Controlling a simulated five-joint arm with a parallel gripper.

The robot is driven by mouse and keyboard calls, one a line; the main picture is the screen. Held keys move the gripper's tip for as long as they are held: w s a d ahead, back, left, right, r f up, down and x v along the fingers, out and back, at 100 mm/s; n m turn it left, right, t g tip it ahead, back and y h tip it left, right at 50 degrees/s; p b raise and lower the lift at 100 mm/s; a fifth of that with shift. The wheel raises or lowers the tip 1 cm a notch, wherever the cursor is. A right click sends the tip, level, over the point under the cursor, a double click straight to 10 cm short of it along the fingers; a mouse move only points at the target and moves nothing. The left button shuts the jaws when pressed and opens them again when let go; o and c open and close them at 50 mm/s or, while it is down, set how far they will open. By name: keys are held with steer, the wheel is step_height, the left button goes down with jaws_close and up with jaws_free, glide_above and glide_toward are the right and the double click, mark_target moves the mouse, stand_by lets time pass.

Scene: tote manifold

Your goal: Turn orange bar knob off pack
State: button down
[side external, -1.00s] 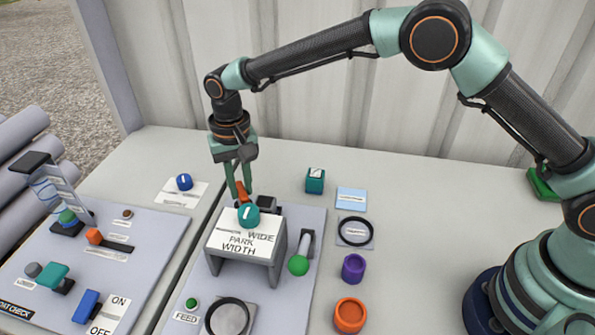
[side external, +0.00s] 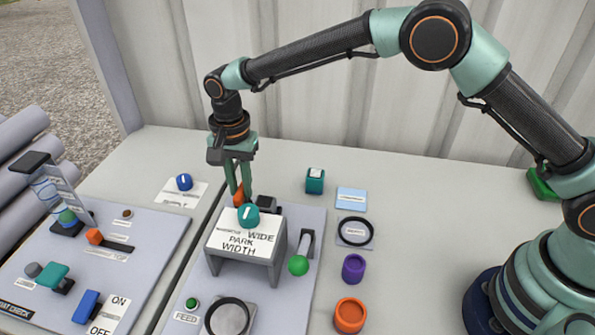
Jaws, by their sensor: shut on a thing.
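The orange bar knob (side external: 238,198) stands behind the grey raised stand labelled PARK, WIDE and WIDTH, and only part of it shows. My gripper (side external: 240,196) points straight down over it and is shut on it, with its green fingers at either side. The label that goes with this knob is hidden behind the stand, so I cannot read its setting.
A teal knob (side external: 248,216) sits on the grey stand (side external: 277,262) just in front of my gripper. A dark block (side external: 267,204) is close on the right. A green-balled lever (side external: 298,265), purple ring (side external: 354,268) and orange cup (side external: 350,315) stand further right.

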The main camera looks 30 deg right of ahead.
mark_target(241, 189)
steer(key=shift+w+r, duration=0.15)
steer(key=c, duration=0.8)
jaws_free()
steer(key=shift+o, duration=0.2)
step_height(241, 189, up, 12)
